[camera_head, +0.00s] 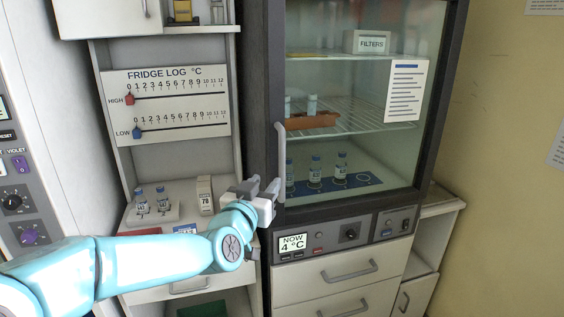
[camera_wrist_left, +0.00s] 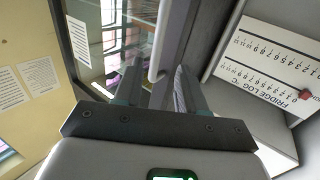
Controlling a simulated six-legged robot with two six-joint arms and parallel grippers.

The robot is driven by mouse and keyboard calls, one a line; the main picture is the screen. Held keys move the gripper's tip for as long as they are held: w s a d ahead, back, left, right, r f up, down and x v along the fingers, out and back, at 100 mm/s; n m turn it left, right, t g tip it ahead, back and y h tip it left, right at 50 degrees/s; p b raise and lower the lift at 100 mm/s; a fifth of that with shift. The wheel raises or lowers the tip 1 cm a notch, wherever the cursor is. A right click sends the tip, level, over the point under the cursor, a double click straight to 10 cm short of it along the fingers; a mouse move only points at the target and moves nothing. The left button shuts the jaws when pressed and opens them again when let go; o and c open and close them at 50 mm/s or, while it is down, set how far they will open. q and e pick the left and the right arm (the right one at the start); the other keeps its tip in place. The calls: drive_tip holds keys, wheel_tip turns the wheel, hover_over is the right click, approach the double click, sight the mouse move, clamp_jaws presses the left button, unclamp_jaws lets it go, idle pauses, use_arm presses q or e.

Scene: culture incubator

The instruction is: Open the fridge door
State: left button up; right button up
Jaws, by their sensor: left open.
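The fridge (camera_head: 258,110) has a dark-framed glass door (camera_head: 350,100), which looks closed. Its pale vertical handle (camera_head: 281,155) runs along the door's left edge. My left gripper (camera_head: 265,184) is open beside the handle's lower end, fingers pointing toward the door. In the left wrist view the handle (camera_wrist_left: 175,35) rises in line with the gap between the two fingers of the left gripper (camera_wrist_left: 158,82). I cannot tell whether either finger touches it. My right gripper is not in view.
Left of the fridge, a shelf unit holds a fridge log board (camera_head: 165,103), small vials (camera_head: 152,200) and a white timer-like block (camera_head: 205,195) near my left arm. Vials and a "FILTERS" box (camera_head: 367,42) stand inside the fridge. A control panel (camera_head: 345,236) and drawers sit below the door.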

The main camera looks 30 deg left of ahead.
sight(281, 164)
use_arm(q)
drive_tip(key=p+x, duration=0.3)
drive_tip(key=x, duration=0.9)
drive_tip(key=shift+d, duration=0.1)
drive_tip(key=shift+w, duration=0.1)
clamp_jaws()
